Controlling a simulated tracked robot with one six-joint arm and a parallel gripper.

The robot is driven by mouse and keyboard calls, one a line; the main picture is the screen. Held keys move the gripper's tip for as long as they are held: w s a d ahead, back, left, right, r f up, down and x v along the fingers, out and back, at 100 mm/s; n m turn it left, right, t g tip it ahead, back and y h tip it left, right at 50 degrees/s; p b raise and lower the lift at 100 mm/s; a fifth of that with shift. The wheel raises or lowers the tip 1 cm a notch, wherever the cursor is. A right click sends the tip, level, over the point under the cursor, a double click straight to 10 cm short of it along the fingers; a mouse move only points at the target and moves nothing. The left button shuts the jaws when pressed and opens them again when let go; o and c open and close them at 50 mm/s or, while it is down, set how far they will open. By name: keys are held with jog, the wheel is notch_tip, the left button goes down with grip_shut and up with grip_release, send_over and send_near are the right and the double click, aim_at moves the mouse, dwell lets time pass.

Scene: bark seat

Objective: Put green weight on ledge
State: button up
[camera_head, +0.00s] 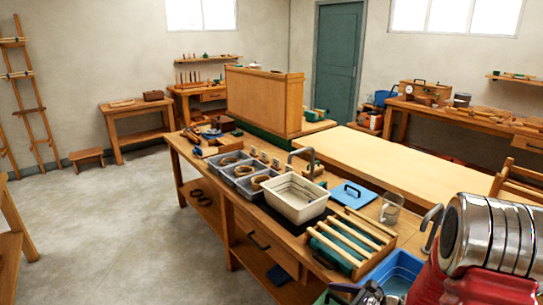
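I cannot make out a green weight for certain. A small green object (319,113) lies on the bench by the right end of the wooden upright panel (262,100), too small to identify. Several small weight-like pieces (264,156) stand behind the grey bins, their colours unclear. Which surface is the ledge is not clear; the panel's flat top carries a small pale object (254,66). My gripper cannot be made out. A large silver and red part, probably my arm, fills the lower right corner and hides part of the bench.
The long workbench holds grey bins with brown rings (243,171), a cream tub (296,199), a blue lid (353,193), a slatted rack (350,240), a clear jug (391,208) and a blue basin (395,272). A bare wooden top (410,165) lies behind. The floor at left is clear.

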jog(key=shift+w+d+r+m+t+h, duration=0.2)
jog(key=shift+w+d+m+t+h, duration=0.2)
jog(key=shift+d+m, duration=0.2)
jog(key=shift+w+d+r+m+t+h, duration=0.2)
jog(key=shift+w+d+m+t+h, duration=0.15)
jog(key=shift+d+m+h, duration=0.2)
jog(key=r+m, duration=0.1)
jog(key=r+m+t+h, duration=0.1)
jog(key=r+m+h, duration=0.1)
jog(key=r, duration=0.1)
jog(key=shift+w+d+t+h, duration=0.25)
jog(key=shift+d+t, duration=0.1)
jog(key=shift+d, duration=0.05)
jog(key=a+r+h, duration=0.1)
jog(key=a+r, duration=0.3)
jog(key=r, duration=0.5)
jog(key=shift+s+a+m, duration=0.2)
jog(key=shift+a+m, duration=0.15)
jog(key=shift+m, duration=0.1)
